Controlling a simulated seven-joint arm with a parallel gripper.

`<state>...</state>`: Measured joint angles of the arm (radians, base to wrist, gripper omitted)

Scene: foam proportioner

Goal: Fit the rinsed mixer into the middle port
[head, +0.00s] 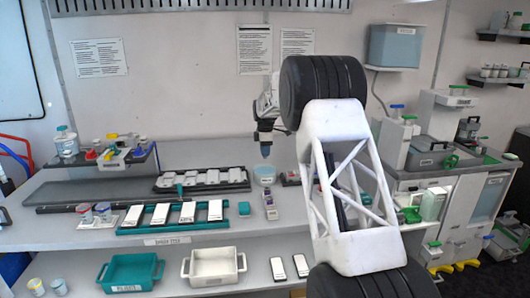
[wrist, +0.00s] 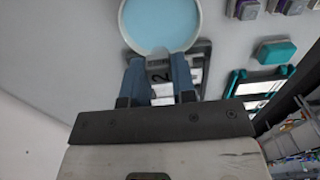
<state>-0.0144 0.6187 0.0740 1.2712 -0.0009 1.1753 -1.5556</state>
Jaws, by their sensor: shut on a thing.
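My gripper (head: 265,151) is over the back of the bench, just above a small bowl of pale blue liquid (head: 266,174). In the wrist view its two blue fingers (wrist: 158,82) are closed on a small pale piece, taken as the mixer, mostly hidden between them. A dark "2" shows there, but I cannot tell whether it is on the piece or behind it. The bowl (wrist: 160,22) lies just beyond the fingertips. A long dark tray with pale blocks (head: 203,181) lies left of the bowl in the head view. I cannot pick out the middle port.
A teal rack with white blocks (head: 172,216), a teal block (head: 244,208) and small purple-grey cups (head: 270,205) stand nearer the front. Teal (head: 130,271) and white (head: 214,266) bins sit on the lower shelf. My arm hides the bench's right part.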

